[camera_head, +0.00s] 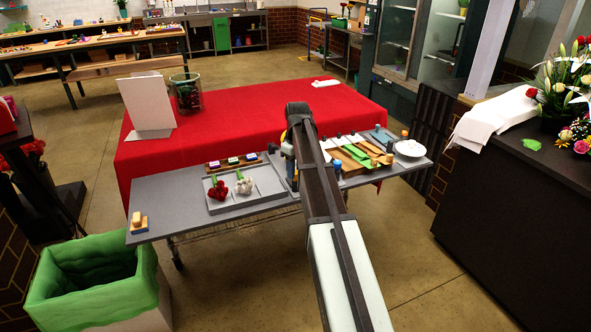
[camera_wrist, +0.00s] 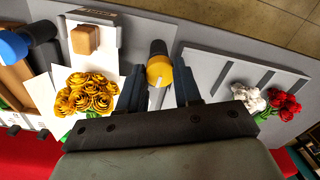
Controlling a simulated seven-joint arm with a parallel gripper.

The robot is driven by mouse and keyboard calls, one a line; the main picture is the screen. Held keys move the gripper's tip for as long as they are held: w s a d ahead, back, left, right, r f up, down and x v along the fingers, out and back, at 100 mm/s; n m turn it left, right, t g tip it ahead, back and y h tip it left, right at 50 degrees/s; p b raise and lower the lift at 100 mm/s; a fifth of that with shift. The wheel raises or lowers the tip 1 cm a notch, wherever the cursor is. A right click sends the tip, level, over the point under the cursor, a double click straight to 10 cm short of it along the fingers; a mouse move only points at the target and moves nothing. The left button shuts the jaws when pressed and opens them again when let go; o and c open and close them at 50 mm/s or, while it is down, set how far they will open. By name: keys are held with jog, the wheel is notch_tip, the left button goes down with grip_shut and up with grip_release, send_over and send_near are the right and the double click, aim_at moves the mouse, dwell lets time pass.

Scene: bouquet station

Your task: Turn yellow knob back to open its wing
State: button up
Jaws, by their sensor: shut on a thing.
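In the wrist view the yellow knob (camera_wrist: 159,71), with a dark end, sits between the two fingers of my gripper (camera_wrist: 158,82), which is shut on it. A pale strip runs below the knob between the fingers. Left of the knob, yellow flowers (camera_wrist: 86,94) lie on white sheets or panels; I cannot tell which panel is the knob's wing or how far it is turned. In the head view my arm covers most of this spot, and only a bit of yellow shows beside it.
A blue knob (camera_wrist: 14,45) and a wooden block (camera_wrist: 86,39) on a white piece lie to the left in the wrist view. A grey tray (camera_head: 220,204) holds red flowers (camera_head: 217,190) and white flowers (camera_head: 244,184). A white bowl (camera_head: 410,148) stands at the table's right end.

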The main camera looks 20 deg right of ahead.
jog(key=shift+n, duration=0.5)
jog(key=o, duration=1)
jog(key=shift+o, duration=0.2)
notch_tip(320, 180, up, 14)
jog(key=shift+d, duration=0.2)
jog(key=shift+w+f, duration=0.1)
